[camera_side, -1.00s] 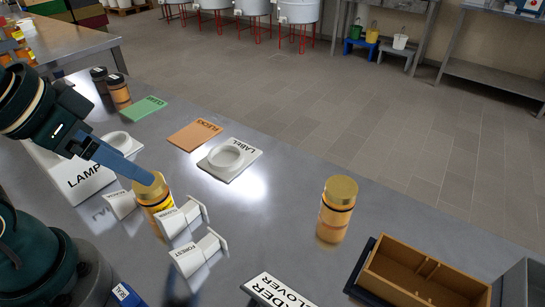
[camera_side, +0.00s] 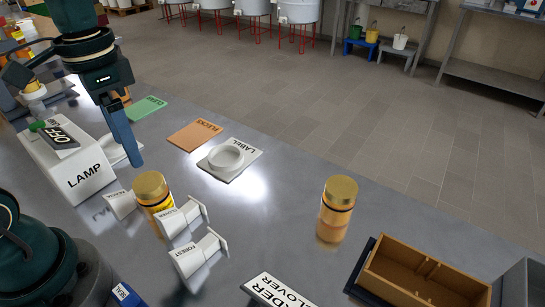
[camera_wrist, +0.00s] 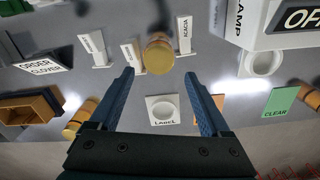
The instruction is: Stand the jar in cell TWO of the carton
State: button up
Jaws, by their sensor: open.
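One gold-lidded amber jar (camera_side: 152,192) stands upright among white name signs; in the wrist view its lid (camera_wrist: 158,55) shows just beyond my fingertips. A second gold-lidded jar (camera_side: 338,208) stands alone to the right, and shows at the left in the wrist view (camera_wrist: 80,118). The tan carton (camera_side: 373,292) with dividers is at the lower right; I see no jar in it and cannot read cell marks. My gripper (camera_side: 137,160) points down, open and empty, above and behind the first jar; its fingers (camera_wrist: 158,75) are spread in the wrist view.
A white lamp box (camera_side: 85,180) with an OFF display stands left of the jar. A white LABEL stand (camera_side: 240,166), an orange card (camera_side: 195,135) and a green CLEAR card (camera_side: 146,107) lie behind. An ORDER CLOVER sign (camera_side: 276,290) is in front.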

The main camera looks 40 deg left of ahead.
aim_at(148, 181)
notch_tip(148, 181, down, 7)
jog(key=shift+r, duration=0.15)
jog(key=shift+w+d+f, duration=0.1)
jog(key=shift+w+f, duration=0.1)
jog(key=shift+f, duration=1.1)
jog(key=shift+w+d+f, duration=0.1)
jog(key=shift+w+f, duration=0.1)
jog(key=shift+f, duration=1.1)
grip_shut()
